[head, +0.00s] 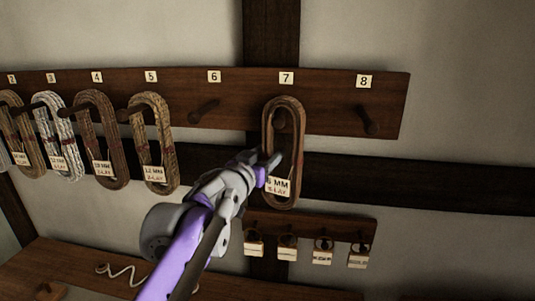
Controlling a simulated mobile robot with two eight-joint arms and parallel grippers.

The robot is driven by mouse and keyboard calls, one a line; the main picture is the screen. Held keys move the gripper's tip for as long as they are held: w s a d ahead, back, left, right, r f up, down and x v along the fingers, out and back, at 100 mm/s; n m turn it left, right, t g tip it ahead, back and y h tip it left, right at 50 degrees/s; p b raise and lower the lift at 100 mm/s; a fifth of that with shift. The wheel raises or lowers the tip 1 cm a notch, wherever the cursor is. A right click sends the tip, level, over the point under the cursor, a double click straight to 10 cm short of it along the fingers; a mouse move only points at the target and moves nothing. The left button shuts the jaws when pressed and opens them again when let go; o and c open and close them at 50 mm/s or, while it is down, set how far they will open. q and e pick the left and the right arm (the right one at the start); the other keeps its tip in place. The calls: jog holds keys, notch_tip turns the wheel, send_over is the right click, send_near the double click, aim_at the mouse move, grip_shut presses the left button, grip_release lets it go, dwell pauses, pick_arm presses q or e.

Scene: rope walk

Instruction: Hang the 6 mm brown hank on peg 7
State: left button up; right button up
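The brown hank (297,120) is a long upright loop with a white tag reading 6 MM, S-LAY. It is at peg 7 (281,120), under the number 7 plate, and the peg shows inside the upper part of its loop. Whether its weight rests on the peg I cannot tell. My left gripper (272,168) is at the left side of the hank, just above the tag, and overlaps it. Whether its fingers are closed on the rope is unclear at this size. My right gripper is not in view.
The peg board (220,126) runs along the wall. Peg 6 (204,111) and peg 8 (365,121) are bare. Hanks hang to the left, the nearest a tan one (166,130) at peg 5. A lower rail (340,222) holds several small tagged items. A bench (75,262) is at lower left.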

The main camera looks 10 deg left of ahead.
pick_arm(q)
jog(key=shift+o, duration=0.6)
jog(key=shift+s+a, duration=0.1)
jog(key=shift+s, duration=0.1)
jog(key=b+v, duration=0.2)
jog(key=v, duration=0.8)
jog(key=s+a+f+n+g+y+p, duration=0.15)
jog(key=s+a+f+y, duration=0.25)
jog(key=f, duration=0.5)
jog(key=s+a+f+n+g+y+p, duration=0.1)
jog(key=s+a+f+n+g+y, duration=0.3)
jog(key=f, duration=0.6)
jog(key=s+d+f+m+g+h, duration=0.1)
jog(key=s+d+f+g, duration=0.1)
jog(key=s+f, duration=0.6)
jog(key=s+d+f+m+g+h+p, duration=0.1)
jog(key=s+f+g, duration=0.3)
jog(key=s+f, duration=0.5)
notch_tip(320, 180, down, 2)
jog(key=shift+d+f+h, duration=0.15)
jog(key=shift+d+h, duration=0.55)
